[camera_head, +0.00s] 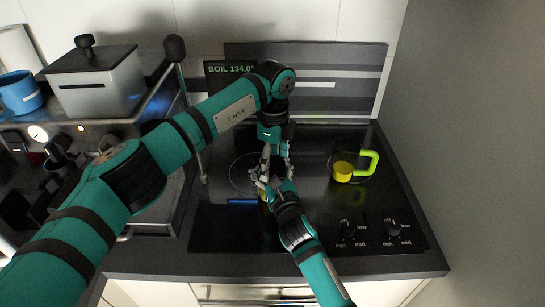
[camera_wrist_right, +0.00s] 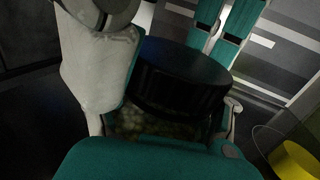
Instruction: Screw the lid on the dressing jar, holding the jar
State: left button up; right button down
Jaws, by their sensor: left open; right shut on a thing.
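The dressing jar (camera_wrist_right: 155,124) has greenish, mottled contents and sits between the fingers of my right gripper (camera_wrist_right: 165,118), which is shut on it. A wide black lid (camera_wrist_right: 182,75) sits on top of the jar; I cannot tell how tightly it is seated. In the head view the jar is mostly hidden, with a yellowish bit (camera_head: 263,195) showing by my right gripper (camera_head: 267,184). My left gripper (camera_head: 274,165) points down from above, close over the jar.
A black cooktop (camera_head: 225,225) lies below both grippers. A clear measuring cup with yellow contents and a green handle (camera_head: 368,162) stands on the right. Knobs (camera_head: 392,228) are at the front right. A lidded pot (camera_head: 97,85) and a blue mug (camera_head: 20,92) stand at the left.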

pick_arm(q)
jog(key=shift+c, duration=0.4)
jog(key=c, duration=1.2)
jog(key=m, duration=0.6)
jog(key=o, duration=1.3)
jog(key=shift+r, duration=2.25)
